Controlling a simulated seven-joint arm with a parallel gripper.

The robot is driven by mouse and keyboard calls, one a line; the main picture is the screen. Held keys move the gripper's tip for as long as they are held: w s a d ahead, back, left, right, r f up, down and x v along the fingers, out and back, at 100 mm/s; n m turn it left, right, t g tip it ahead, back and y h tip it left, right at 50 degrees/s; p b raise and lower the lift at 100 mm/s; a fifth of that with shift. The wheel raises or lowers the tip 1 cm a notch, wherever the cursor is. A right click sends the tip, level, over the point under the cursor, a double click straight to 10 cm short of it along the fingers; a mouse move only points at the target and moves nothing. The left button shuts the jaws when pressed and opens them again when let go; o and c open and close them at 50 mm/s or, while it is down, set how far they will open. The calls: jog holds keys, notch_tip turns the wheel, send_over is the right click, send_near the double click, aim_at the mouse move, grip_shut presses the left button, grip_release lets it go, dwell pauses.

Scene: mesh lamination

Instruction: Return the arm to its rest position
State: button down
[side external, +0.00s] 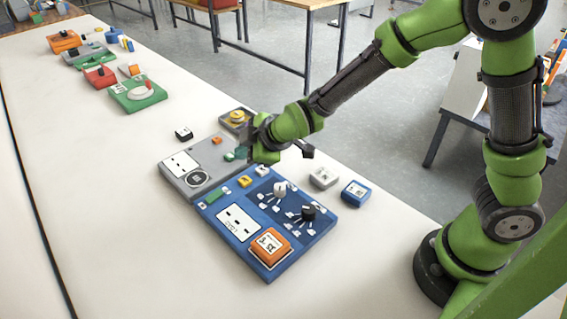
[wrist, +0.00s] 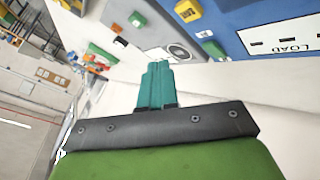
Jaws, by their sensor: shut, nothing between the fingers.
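My gripper (wrist: 158,85) shows its teal fingers pressed together in the wrist view, with nothing between them. In the side view my gripper (side external: 238,154) is above the far right part of the grey board (side external: 197,187), close to the blue board's far edge; the exact height gap is hard to judge. My green arm reaches in from the right, bent at the elbow, with its base at the table's right edge.
The blue board (side external: 268,268) carries an orange block (side external: 269,246), switches and a white label plate. A white block (side external: 323,177) and a blue block (side external: 355,193) lie right of it. Green (side external: 137,95) and red boards stand further back. The table's (side external: 90,200) left side is clear.

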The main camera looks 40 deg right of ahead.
jog(key=shift+f+m, duration=0.1)
jog(key=shift+m, duration=0.2)
jog(key=s, duration=0.1)
jog(key=s+f+m+g, duration=0.1)
jog(key=s+m+g, duration=0.1)
jog(key=shift+s+a+f, duration=0.15)
jog(key=shift+s+f, duration=0.05)
jog(key=shift+f, duration=0.05)
jog(key=s+d+r+m, duration=0.6)
jog(key=s+r, duration=0.1)
jog(key=s, duration=0.2)
jog(key=s+d+r+m, duration=0.6)
jog(key=s+r, duration=0.2)
jog(key=s, duration=0.2)
jog(key=shift+d+r+m, duration=0.2)
jog(key=shift+r+m, duration=0.1)
jog(key=shift+m, duration=0.1)
